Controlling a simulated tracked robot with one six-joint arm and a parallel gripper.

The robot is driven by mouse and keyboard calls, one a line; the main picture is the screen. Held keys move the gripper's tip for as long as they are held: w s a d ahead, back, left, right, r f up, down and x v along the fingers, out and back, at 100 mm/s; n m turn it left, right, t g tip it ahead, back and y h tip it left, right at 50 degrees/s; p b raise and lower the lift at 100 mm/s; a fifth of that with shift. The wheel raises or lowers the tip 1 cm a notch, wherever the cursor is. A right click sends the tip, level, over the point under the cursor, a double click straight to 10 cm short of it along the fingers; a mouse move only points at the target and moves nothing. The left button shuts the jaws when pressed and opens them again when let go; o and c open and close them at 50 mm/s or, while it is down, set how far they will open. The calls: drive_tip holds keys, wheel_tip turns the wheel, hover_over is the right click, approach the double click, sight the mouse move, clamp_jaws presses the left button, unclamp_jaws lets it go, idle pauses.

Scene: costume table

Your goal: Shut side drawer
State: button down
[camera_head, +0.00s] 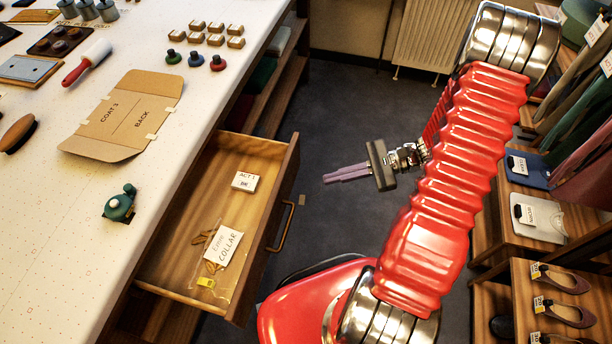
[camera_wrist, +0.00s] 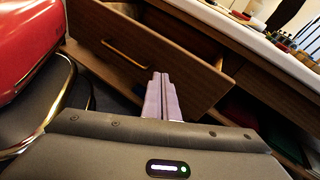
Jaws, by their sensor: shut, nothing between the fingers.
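The side drawer (camera_head: 272,228) is wooden and stands pulled out from the white-topped table on its right side. It holds a small box marked ACT 1 (camera_head: 244,181) and a bag labelled COLLAR (camera_head: 222,246). A brass handle (camera_head: 286,226) is on its front; the handle also shows in the wrist view (camera_wrist: 124,56). My gripper (camera_head: 328,177) is to the right of the drawer, apart from its front, with its purple-grey fingers together and empty, pointing left. In the wrist view the fingers (camera_wrist: 162,78) point toward the drawer front (camera_wrist: 195,78), to the right of the handle.
The white table (camera_head: 60,215) carries a cardboard pattern, a green pincushion, small spools and boxes near its edge. Shelves with shoes (camera_head: 560,312) and clothes stand at the right. Dark floor (camera_head: 345,125) lies open between them. A radiator (camera_head: 432,35) is at the back.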

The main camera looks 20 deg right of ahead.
sight(293, 175)
drive_tip(key=d+f+m+t, duration=0.5)
drive_tip(key=f+m+t, duration=0.2)
drive_tip(key=f, duration=0.1)
drive_tip(key=shift+d, duration=0.25)
drive_tip(key=shift+a, duration=0.1)
drive_tip(key=shift+x, duration=6.9)
drive_tip(key=shift+s, duration=0.1)
drive_tip(key=shift+d, duration=0.25)
drive_tip(key=shift+a, duration=0.35)
